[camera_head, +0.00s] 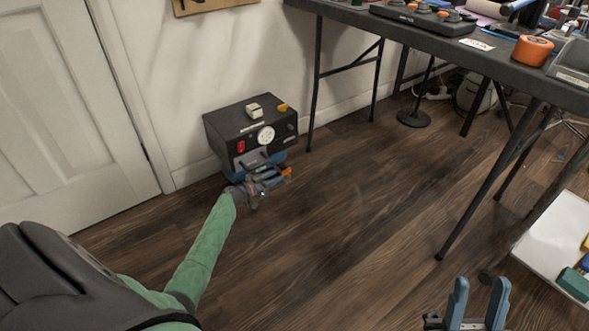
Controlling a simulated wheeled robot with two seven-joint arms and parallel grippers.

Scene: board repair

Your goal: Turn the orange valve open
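A dark box-shaped machine (222,128) stands on the floor against the wall, with a round gauge (266,136), a red switch (241,146) and blue lower parts. A small orange piece, apparently the orange valve (287,172), shows low at the machine's front right. My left gripper (277,177) is low in front of the machine, with its blue fingers at the orange piece. I cannot tell whether the fingers touch it or have closed on it. My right gripper (480,303) is open and empty at the bottom right, its two blue fingers apart, far from the machine.
A yellow-orange knob (282,107) and a pale block (254,110) are on the machine's top. A dark workbench (450,48) stands at the right on thin legs. A white board (555,235) lies at the right edge. The wooden floor between is clear.

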